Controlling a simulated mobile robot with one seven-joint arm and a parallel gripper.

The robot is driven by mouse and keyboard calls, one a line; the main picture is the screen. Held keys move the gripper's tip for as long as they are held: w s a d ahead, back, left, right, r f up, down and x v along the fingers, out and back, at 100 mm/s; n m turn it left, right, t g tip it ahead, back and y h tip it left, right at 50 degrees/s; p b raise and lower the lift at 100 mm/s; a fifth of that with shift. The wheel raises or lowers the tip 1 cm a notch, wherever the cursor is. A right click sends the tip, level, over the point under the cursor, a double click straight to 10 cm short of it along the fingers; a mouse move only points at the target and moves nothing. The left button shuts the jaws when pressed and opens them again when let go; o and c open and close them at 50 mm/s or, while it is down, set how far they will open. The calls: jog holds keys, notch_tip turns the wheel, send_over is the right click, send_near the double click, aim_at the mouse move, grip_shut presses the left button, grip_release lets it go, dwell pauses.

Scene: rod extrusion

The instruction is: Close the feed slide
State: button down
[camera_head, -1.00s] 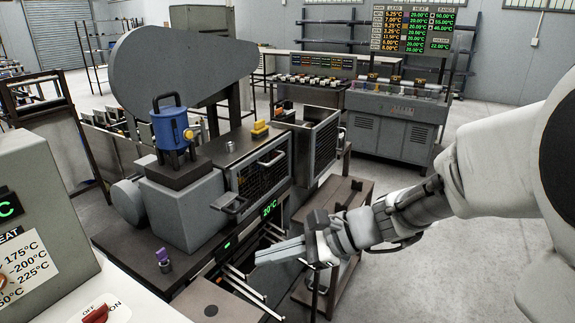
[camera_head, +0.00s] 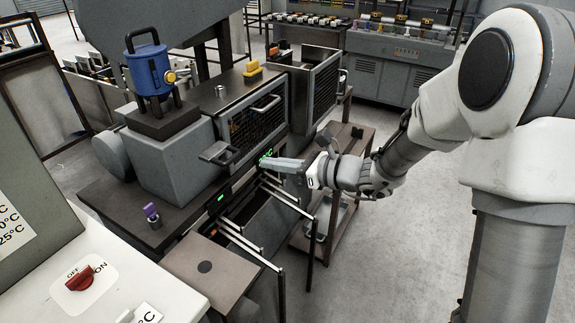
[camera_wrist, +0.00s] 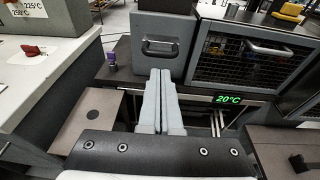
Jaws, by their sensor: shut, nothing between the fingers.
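A grey block (camera_head: 185,185) with a dark handle (camera_head: 218,152) on its front stands on the machine, below a blue canister (camera_head: 150,72). The block's face and handle (camera_wrist: 160,46) also show in the wrist view. I cannot tell for sure whether this block is the feed slide. My gripper (camera_head: 265,163) is shut and empty, in front of the machine near the green display. In the wrist view its fingers (camera_wrist: 158,76) point toward the block's lower edge. I cannot tell whether they touch it.
A mesh door (camera_head: 258,128) is right of the block. Rails with thin rods (camera_head: 250,235) stick out below the green display (camera_wrist: 228,99). A small brown table (camera_head: 215,270) and a white counter with a red switch (camera_head: 80,278) are in front. A brown cart (camera_head: 350,140) stands right.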

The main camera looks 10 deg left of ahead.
send_near(219, 151)
jog(key=shift+w+a+f, duration=0.15)
jog(key=shift+a+f, duration=0.7)
jog(key=shift+f, duration=0.1)
jog(key=x, duration=0.2)
jog(key=b+x, duration=0.1)
jog(key=x, duration=0.1)
jog(key=r+b+x, duration=0.1)
jog(key=x, duration=0.1)
jog(key=shift+w, duration=0.1)
jog(key=shift+w+a+r, duration=0.1)
jog(key=shift+a+r, duration=0.05)
jog(key=shift+a, duration=0.1)
jog(key=shift+r, duration=0.2)
jog(key=shift+a, duration=0.1)
jog(key=shift+r, duration=0.1)
